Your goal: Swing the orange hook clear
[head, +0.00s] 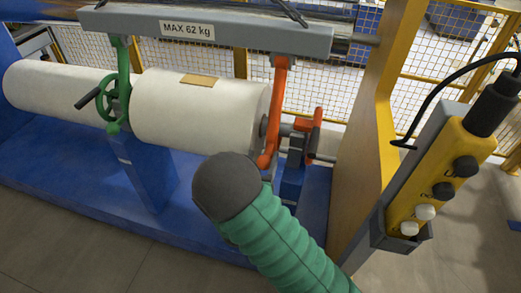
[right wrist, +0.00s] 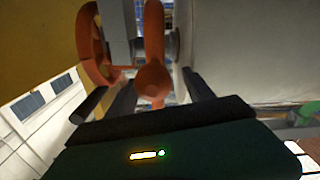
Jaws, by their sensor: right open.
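The orange hook (head: 275,110) hangs from the right end of the grey lifting beam (head: 205,35). Its lower end is at the spindle on the right end of the white film roll (head: 200,112). My right gripper (head: 226,186) is in front of the hook's lower part, and its fingers are hidden there behind the dark wrist end. In the right wrist view the gripper (right wrist: 158,88) is open. The rounded orange hook end (right wrist: 153,80) shows between its two dark fingers; I cannot tell whether they touch it. My left gripper is not in view.
A green hook with a handwheel (head: 105,98) holds the roll's left end. An orange clamp (head: 314,130) stands right of the hook. A yellow post (head: 365,140) and a yellow button pendant (head: 440,175) are at the right. The blue machine bed (head: 80,205) lies below.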

